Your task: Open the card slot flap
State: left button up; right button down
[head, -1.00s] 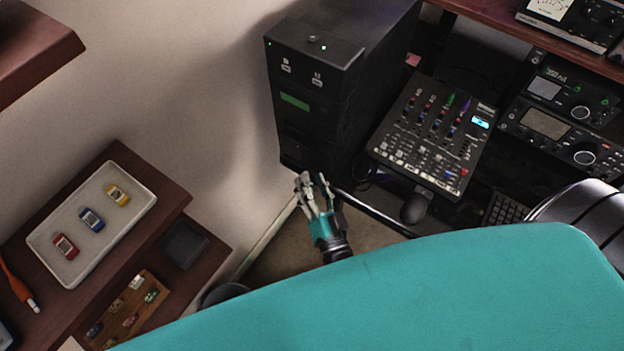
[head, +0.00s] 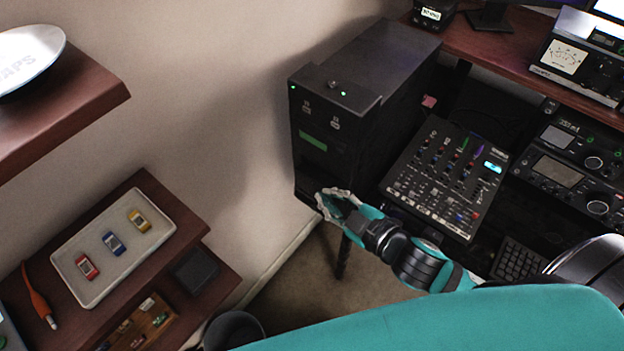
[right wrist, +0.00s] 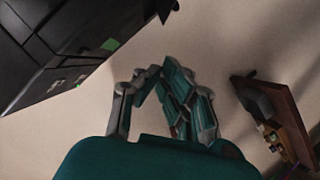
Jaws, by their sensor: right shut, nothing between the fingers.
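A black tower unit (head: 318,122) stands against the wall, with a green label (head: 312,141) and small pale icons on its front face. Its front is dark, and I cannot make out a card slot flap or whether one is open. The tower also shows at the upper left of the right wrist view (right wrist: 50,55). My right gripper (head: 324,202) is shut and empty, pointing left by the lower front of the tower. In the right wrist view its fingers (right wrist: 157,80) curl together, apart from the tower. My left gripper is not in view.
A mixer (head: 446,185) and radio units (head: 570,168) stand right of the tower. A shelf at the lower left holds a white tray (head: 75,243) with three small coloured items. A higher shelf (head: 75,115) juts in at the left. Bare wall lies between.

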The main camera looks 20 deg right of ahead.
jog(key=p, duration=0.2)
send_over(312, 183)
jog(key=s+a, duration=0.3)
notch_tip(312, 183, down, 2)
jog(key=shift+w+d+f+p, duration=0.1)
jog(key=shift+w+d+f, duration=0.1)
jog(key=shift+d+f, duration=0.35)
jog(key=shift+w+d+f+p, duration=0.15)
jog(key=shift+w+d+f, duration=0.1)
jog(key=shift+f, duration=0.55)
jog(key=shift+w+d+f+p, duration=0.15)
jog(key=shift+d+f, duration=0.25)
jog(key=shift+f, duration=0.25)
jog(key=shift+f, duration=0.1)
jog(key=f+n+b, duration=0.1)
jog(key=b, duration=0.1)
jog(key=shift+s+f+n+t+h+b, duration=0.1)
jog(key=shift+f+n+t+h+b, duration=0.2)
jog(key=shift+f+n, duration=0.1)
